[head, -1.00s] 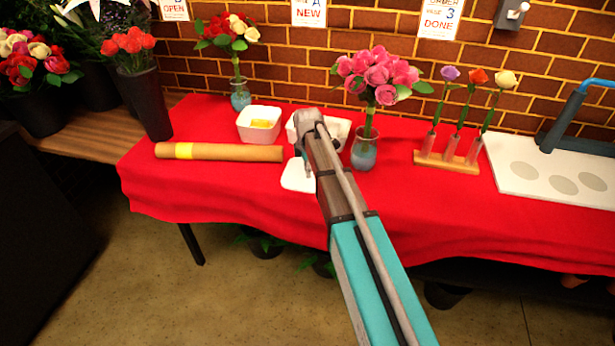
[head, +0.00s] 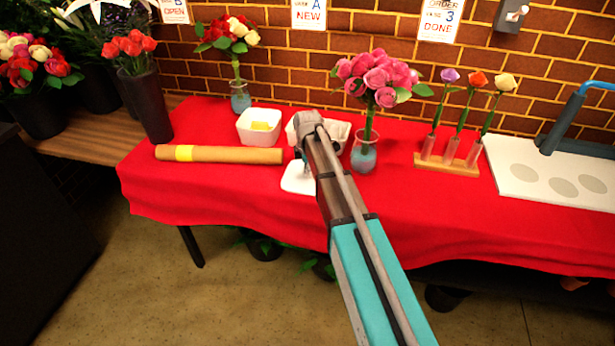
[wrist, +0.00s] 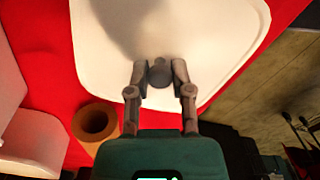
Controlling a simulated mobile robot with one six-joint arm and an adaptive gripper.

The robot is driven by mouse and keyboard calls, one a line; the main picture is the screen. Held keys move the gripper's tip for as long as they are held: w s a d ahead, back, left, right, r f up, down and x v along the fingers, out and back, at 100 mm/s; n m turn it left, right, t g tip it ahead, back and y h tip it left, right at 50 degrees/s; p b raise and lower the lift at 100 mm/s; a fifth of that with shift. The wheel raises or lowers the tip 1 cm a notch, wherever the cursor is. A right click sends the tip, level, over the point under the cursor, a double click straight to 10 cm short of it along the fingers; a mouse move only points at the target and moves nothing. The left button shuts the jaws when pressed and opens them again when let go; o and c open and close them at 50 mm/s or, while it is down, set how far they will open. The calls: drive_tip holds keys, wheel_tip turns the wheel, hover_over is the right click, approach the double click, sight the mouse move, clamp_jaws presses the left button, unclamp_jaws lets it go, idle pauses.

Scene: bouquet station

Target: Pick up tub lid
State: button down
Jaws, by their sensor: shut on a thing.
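The tub lid (head: 297,181) is a flat white rounded square on the red cloth near the table's front edge. In the wrist view the white lid (wrist: 205,40) fills the upper middle, with a grey round knob (wrist: 159,74) on it. My gripper (wrist: 160,76) is shut on this knob, with one finger on each side. In the head view my gripper (head: 304,168) is over the lid, and my arm hides part of the lid and the knob.
A white tub with yellow contents (head: 259,127) and another white tub (head: 338,130) stand behind. A brown paper roll (head: 225,154) lies left of the lid. A glass vase of pink roses (head: 364,155) stands right of my gripper. A wooden test-tube rack (head: 447,165) is farther right.

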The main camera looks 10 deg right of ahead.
drive_tip(key=shift+r, duration=0.15)
wheel_tip(320, 180, up, 3)
drive_tip(key=p, duration=0.3)
drive_tip(key=s+d+r+p, duration=0.1)
drive_tip(key=s+r+p, duration=0.8)
drive_tip(key=s, duration=0.5)
drive_tip(key=shift+d+r+p, duration=0.15)
drive_tip(key=shift+r+p, duration=0.2)
drive_tip(key=shift+p, duration=0.15)
idle(0.4)
